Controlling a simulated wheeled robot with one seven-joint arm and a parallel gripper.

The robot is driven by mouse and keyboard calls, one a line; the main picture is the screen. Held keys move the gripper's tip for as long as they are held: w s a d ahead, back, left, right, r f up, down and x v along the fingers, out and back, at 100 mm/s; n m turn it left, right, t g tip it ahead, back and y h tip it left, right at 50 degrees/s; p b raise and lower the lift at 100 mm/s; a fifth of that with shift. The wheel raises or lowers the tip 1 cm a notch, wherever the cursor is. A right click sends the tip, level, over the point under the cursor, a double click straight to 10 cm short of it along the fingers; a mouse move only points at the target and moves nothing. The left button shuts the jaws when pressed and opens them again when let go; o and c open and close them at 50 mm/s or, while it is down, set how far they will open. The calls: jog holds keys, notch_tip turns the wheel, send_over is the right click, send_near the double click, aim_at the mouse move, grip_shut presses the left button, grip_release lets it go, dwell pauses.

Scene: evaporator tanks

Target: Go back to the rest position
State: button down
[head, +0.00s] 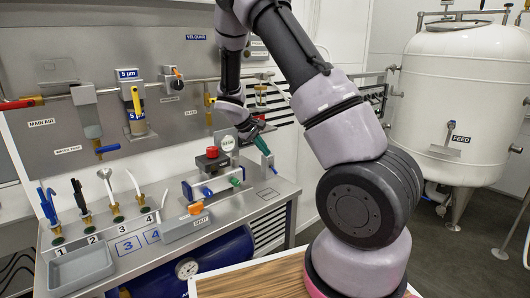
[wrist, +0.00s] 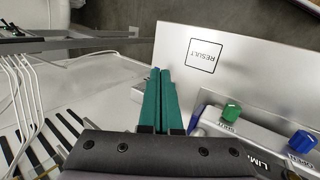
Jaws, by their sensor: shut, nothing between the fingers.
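My gripper (head: 262,145) is above the right end of the metal bench (head: 240,207), with its green fingers pointing down and to the right. In the wrist view my gripper (wrist: 160,72) shows two green fingers side by side, shut and with nothing between them. The fingers are in front of the edge of the bench plate (wrist: 240,70), beside a square marked RESULT (wrist: 204,55). I cannot tell from these views whether they touch anything.
A fixture with a red knob (head: 212,152) and a green knob (wrist: 231,113) is close to my gripper. A white FEED tank (head: 455,90) is at right.

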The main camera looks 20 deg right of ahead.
jog(key=s+a+r+m+t+y, duration=0.1)
jog(key=s+r+m+y, duration=0.2)
jog(key=s+r, duration=0.55)
jog(key=s+a+r+m+t+y, duration=0.1)
jog(key=s+r+m+y, duration=0.2)
jog(key=s+r, duration=0.55)
jog(key=s+a+r+m+t+y, duration=0.2)
jog(key=s+a+r+t, duration=0.2)
jog(key=s+r, duration=0.7)
jog(key=shift+s+a+r+y, duration=0.2)
jog(key=shift+s+y, duration=0.1)
jog(key=shift+s, duration=0.5)
